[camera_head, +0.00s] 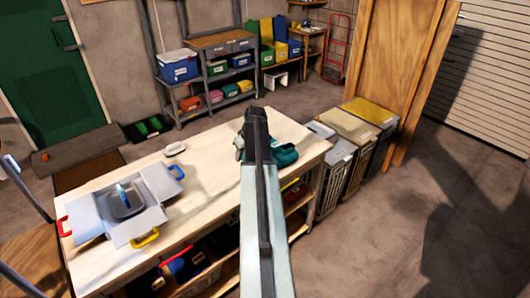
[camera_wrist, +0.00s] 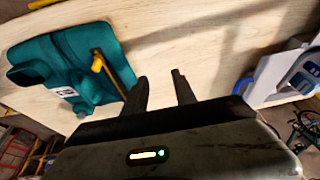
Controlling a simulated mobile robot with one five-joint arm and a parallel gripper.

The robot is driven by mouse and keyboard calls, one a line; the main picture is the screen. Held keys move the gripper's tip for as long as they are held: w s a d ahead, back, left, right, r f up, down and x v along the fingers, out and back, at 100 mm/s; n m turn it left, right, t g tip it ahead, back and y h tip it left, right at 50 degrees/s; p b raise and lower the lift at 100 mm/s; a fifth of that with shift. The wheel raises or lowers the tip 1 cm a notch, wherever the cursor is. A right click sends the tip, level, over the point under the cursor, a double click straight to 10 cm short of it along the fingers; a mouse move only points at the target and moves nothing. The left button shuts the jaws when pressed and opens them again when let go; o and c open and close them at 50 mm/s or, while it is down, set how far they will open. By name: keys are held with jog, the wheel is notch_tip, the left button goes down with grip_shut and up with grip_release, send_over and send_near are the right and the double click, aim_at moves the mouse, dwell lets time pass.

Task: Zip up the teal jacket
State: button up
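The teal jacket (camera_head: 285,156) lies folded on the wooden workbench (camera_head: 205,168), near its far right end, partly hidden behind my arm in the head view. In the wrist view the teal jacket (camera_wrist: 58,55) is at the upper left, with a white label and a yellow zip line topped by a yellow pull (camera_wrist: 98,62). My gripper (camera_wrist: 162,82) is open and empty, with its two dark fingers apart over bare wood to the right of the zip. In the head view my gripper (camera_head: 255,115) is above the bench beside the jacket; its fingertips are hard to make out.
An open white box (camera_head: 90,218) with coloured handles stands on the bench's left, a grey-blue object inside. A small white item (camera_head: 175,149) lies at the bench's back edge. Lidded bins (camera_head: 335,148) stand right of the bench. The bench between box and jacket is mostly clear.

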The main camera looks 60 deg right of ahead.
jog(key=s+d+r, duration=0.1)
jog(key=s+d, duration=0.6)
jog(key=d, duration=0.2)
jog(key=shift+m+h, duration=0.3)
jog(key=shift+h, duration=0.1)
jog(key=b+x, duration=0.7)
jog(key=x, duration=0.1)
jog(key=shift+d+r, duration=0.1)
jog(key=shift+r, duration=0.15)
grip_shut()
